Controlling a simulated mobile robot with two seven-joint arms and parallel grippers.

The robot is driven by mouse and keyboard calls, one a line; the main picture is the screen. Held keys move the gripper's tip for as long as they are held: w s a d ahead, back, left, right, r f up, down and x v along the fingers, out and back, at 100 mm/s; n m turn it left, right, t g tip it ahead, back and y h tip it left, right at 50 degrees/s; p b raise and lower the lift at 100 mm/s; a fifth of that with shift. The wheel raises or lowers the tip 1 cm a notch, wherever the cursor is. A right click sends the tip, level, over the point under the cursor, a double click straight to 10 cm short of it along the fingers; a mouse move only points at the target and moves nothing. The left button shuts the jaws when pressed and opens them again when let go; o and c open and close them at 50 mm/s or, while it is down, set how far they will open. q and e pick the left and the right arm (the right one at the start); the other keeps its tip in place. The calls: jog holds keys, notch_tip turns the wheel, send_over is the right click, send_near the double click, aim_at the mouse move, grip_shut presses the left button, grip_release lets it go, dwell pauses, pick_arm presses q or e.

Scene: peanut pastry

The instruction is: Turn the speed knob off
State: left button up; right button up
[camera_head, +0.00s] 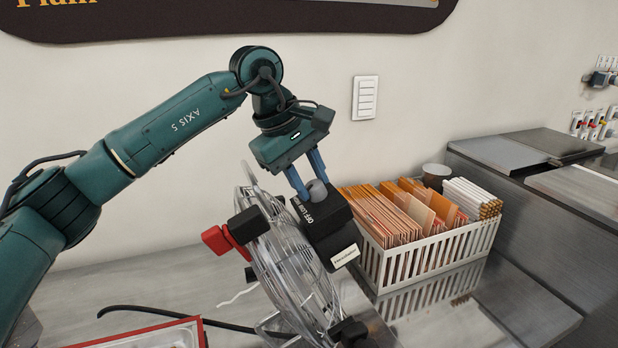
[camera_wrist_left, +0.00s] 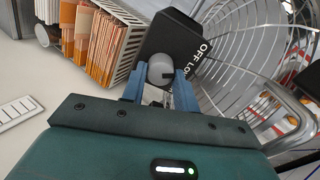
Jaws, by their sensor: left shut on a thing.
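A metal wire-cage fan (camera_head: 290,262) stands on the counter, with a black control box (camera_head: 325,214) at its back. The box has white lettering beginning "OFF LOW". A round grey speed knob (camera_head: 317,190) sits on top of the box. In the left wrist view the knob (camera_wrist_left: 161,69) shows a dark pointer mark on its right side, toward the lettering. My left gripper (camera_head: 308,190) comes down from above, its blue fingers on either side of the knob, shut on it. In the left wrist view the blue fingertips (camera_wrist_left: 160,86) flank the knob. My right gripper is out of view.
A white slatted basket (camera_head: 428,262) of orange and tan packets stands right of the fan. A red-edged tray (camera_head: 198,330) and a black cable (camera_head: 190,318) lie at front left. Grey counter units (camera_head: 560,215) are at the right. A wall switch panel (camera_head: 365,97) is behind.

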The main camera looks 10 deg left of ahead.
pick_arm(q)
jog(key=shift+s+f, duration=0.1)
jog(key=shift+f, duration=0.05)
jog(key=o, duration=1)
jog(key=b+v, duration=0.1)
jog(key=v, duration=1.2)
